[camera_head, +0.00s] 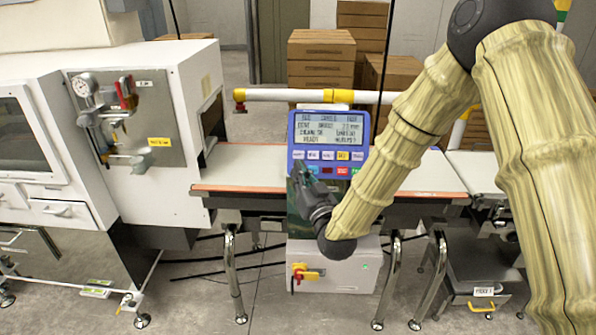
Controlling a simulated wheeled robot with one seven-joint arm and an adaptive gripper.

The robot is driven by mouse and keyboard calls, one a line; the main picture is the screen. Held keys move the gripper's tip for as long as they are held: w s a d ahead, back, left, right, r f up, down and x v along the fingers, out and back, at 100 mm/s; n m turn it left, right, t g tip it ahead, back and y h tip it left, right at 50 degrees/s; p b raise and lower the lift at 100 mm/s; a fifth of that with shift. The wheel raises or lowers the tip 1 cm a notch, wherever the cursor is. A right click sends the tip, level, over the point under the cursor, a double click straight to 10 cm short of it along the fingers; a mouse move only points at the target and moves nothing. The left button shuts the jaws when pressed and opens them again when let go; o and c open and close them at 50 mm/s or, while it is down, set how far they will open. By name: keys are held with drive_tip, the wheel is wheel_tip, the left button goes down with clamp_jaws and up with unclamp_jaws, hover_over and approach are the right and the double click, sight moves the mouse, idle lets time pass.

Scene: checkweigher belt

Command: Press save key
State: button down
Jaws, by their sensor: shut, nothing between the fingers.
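The blue control panel (295,146) stands in the middle, with a lit text screen (329,130) on top and a row of keys below it. A yellow key (342,156) sits in the row of pale keys. A red key (342,171) and a green key (356,171) are below it. The key labels are too small to read, so I cannot tell which is save. My gripper (299,174) is shut and empty, its tips at the panel's lower left corner. It hides part of the lower panel; I cannot tell whether it touches.
A belt (245,165) runs behind the panel, with a yellow-and-white rail (285,95) beyond. A white machine (145,190) stands at left. A grey cabinet (340,272) with a red-yellow switch (306,273) is below. Cardboard boxes (321,60) are stacked behind.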

drive_tip(key=w+f+b, duration=0.2)
drive_tip(key=w+f, duration=0.1)
drive_tip(key=w, duration=0.3)
drive_tip(key=shift+w+f, duration=0.15)
drive_tip(key=shift+w+f, duration=0.1)
drive_tip(key=shift+w, duration=0.05)
idle(1.4)
drive_tip(key=shift+w+b, duration=0.25)
drive_tip(key=shift+b, duration=0.2)
drive_tip(key=shift+w+f+b, duration=0.25)
drive_tip(key=shift+w+b, duration=0.1)
idle(0.7)
drive_tip(key=shift+s, duration=0.1)
idle(0.4)
drive_tip(key=shift+s+r, duration=0.4)
drive_tip(key=shift+s, duration=0.25)
drive_tip(key=shift+s, duration=0.1)
drive_tip(key=shift+s+r+p, duration=0.1)
drive_tip(key=shift+s+r, duration=0.3)
drive_tip(key=shift+s, duration=0.3)
drive_tip(key=shift+s+r+p, duration=0.15)
drive_tip(key=shift+s+r, duration=0.2)
drive_tip(key=shift+s, duration=0.4)
drive_tip(key=shift+s+r+p, duration=0.1)
drive_tip(key=shift+s+r, duration=0.3)
drive_tip(key=shift+s, duration=0.3)
